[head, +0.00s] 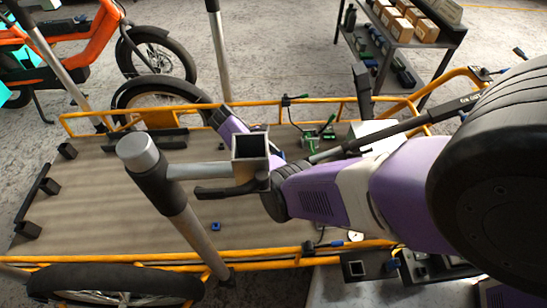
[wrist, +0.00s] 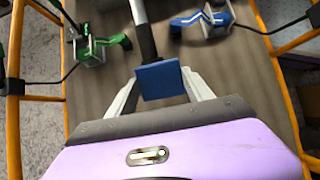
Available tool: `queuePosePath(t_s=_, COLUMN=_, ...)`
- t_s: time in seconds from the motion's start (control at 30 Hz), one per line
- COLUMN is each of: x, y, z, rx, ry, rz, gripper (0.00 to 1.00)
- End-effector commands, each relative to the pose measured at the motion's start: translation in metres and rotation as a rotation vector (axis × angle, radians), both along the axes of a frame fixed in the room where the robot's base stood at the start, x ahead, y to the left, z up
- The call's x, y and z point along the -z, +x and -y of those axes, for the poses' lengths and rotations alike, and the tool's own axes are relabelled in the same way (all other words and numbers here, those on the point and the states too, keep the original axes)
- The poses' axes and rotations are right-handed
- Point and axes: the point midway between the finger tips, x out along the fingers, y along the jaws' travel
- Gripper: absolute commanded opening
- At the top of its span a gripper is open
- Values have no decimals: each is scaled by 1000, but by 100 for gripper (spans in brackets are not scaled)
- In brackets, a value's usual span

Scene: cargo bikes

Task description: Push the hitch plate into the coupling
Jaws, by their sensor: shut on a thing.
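In the wrist view my gripper (wrist: 160,97) has its two pale fingers close on either side of a square blue plate (wrist: 160,80), which I take to be the hitch plate. It is shut on this plate. A bar, silver then black (wrist: 147,40), runs away just behind the plate; I cannot tell whether they touch. In the head view my fingers and the plate are hidden behind the arm and tubing. A dark square tube end (head: 250,158) on a side tube of a silver post is open toward the camera. I cannot tell which part is the coupling.
A cargo bed (head: 110,200) with yellow rails (head: 90,262) lies below. A green clamp (wrist: 97,47) and a blue clamp (wrist: 203,20) flank the bar in the wrist view. The capped post (head: 175,200) stands close to my arm. A shelf with boxes (head: 410,30) stands behind.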

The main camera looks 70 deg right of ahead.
Motion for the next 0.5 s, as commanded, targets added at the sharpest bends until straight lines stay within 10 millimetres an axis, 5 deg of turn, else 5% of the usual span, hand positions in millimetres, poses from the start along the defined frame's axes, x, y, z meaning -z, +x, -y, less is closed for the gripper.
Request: queuePosePath(t_s=0.5, x=9, y=-4, z=2, rx=-1, ry=-1, rz=0, gripper=11)
